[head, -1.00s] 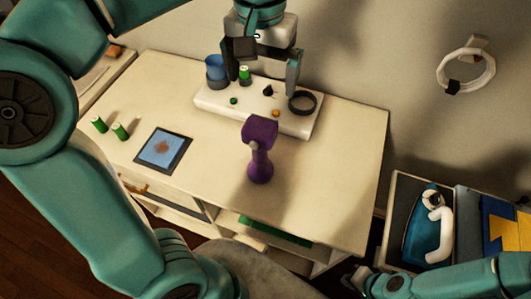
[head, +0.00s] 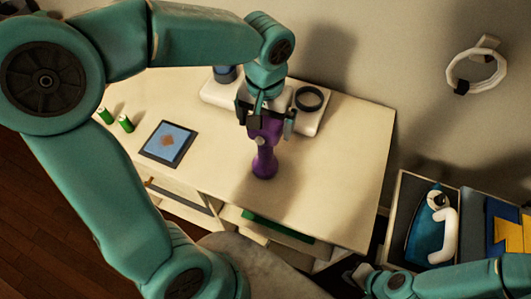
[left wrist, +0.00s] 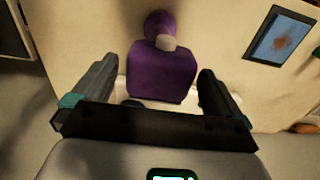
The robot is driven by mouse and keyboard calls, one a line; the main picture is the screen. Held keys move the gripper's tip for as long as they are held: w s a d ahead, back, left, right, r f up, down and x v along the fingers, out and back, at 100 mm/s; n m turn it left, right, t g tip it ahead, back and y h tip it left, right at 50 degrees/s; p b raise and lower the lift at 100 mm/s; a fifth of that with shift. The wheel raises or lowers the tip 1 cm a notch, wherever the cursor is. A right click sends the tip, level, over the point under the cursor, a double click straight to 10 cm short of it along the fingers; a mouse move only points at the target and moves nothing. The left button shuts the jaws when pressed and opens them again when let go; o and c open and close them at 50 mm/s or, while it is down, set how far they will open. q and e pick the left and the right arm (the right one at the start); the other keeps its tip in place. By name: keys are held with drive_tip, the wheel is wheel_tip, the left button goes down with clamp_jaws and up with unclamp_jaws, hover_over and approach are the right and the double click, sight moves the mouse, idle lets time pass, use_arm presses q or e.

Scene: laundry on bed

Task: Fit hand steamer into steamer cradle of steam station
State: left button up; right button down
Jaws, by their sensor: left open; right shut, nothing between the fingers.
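The purple hand steamer (head: 264,160) stands upright on the white table, and its head shows in the left wrist view (left wrist: 162,72). My left gripper (head: 265,121) is open above it, with one finger on each side of the steamer's head; in the left wrist view (left wrist: 158,78) gaps show between head and fingers. The white steam station (head: 216,93) lies behind, partly hidden by my left arm. A dark ring (head: 309,98), which looks like the steamer cradle, is at its right end and empty. My right gripper (head: 360,273) is shut and empty at the lower right.
A blue cup (head: 225,74) is on the station's left part. A dark-framed tablet (head: 169,142) and two green cylinders (head: 126,123) lie on the table's left. A bin with a blue iron (head: 425,235) stands right of the table. A white ring (head: 476,72) hangs on the wall.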

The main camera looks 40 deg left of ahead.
use_arm(q)
drive_tip(key=shift+w+a+f, duration=0.1)
drive_tip(key=shift+w+f, duration=0.05)
drive_tip(key=shift+f, duration=0.45)
drive_tip(key=shift+c, duration=0.7)
drive_tip(key=shift+r, duration=0.1)
drive_tip(key=c, duration=1.6)
wheel_tip(320, 180, up, 20)
drive_tip(key=shift+r+p, duration=0.1)
drive_tip(key=shift+p, duration=0.4)
